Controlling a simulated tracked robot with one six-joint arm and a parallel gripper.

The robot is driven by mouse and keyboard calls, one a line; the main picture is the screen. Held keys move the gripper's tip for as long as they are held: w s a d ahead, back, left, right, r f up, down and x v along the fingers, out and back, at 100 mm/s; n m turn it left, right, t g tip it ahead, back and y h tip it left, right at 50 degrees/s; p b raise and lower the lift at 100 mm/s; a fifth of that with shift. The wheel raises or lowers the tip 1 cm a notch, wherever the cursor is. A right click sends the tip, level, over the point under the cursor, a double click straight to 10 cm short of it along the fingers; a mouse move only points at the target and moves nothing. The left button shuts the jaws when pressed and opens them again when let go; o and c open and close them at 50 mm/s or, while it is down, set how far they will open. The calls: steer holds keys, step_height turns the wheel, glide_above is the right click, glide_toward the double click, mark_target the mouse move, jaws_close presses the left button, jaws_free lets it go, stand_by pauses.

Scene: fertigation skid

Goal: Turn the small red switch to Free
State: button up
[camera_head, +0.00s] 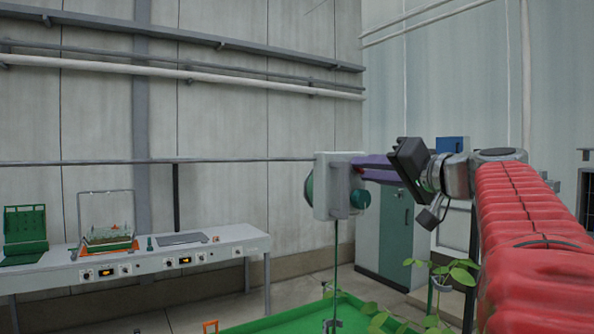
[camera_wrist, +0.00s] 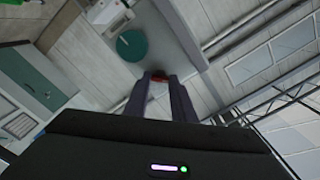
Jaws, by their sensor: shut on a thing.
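The small red switch (camera_wrist: 159,78) shows in the wrist view as a red piece between my two purple fingertips. My gripper (camera_head: 360,162) is shut on it, and the fingers also show in the wrist view (camera_wrist: 161,90). The switch sits at the edge of a pale box (camera_head: 333,170) on a thin post. In the head view the switch is hidden by the fingers and the box. A green round knob (camera_wrist: 131,46) is on the same box, beside the switch. I cannot read any markings, nor tell which position the switch is in.
Below the box is a green surface (camera_head: 270,324) with plants (camera_head: 441,272) at its right. A long white bench (camera_head: 150,263) with equipment stands at left. A grey-green cabinet (camera_head: 393,235) stands behind my arm.

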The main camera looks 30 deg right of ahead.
steer(key=shift+d+f, duration=0.15)
steer(key=shift+f, duration=0.25)
steer(key=o, duration=1.1)
steer(key=shift+r, duration=0.25)
steer(key=shift+c, duration=0.2)
steer(key=shift+s, duration=0.1)
steer(key=s, duration=1.3)
steer(key=shift+s+d, duration=0.15)
steer(key=shift+s, duration=0.15)
steer(key=shift+f, duration=0.1)
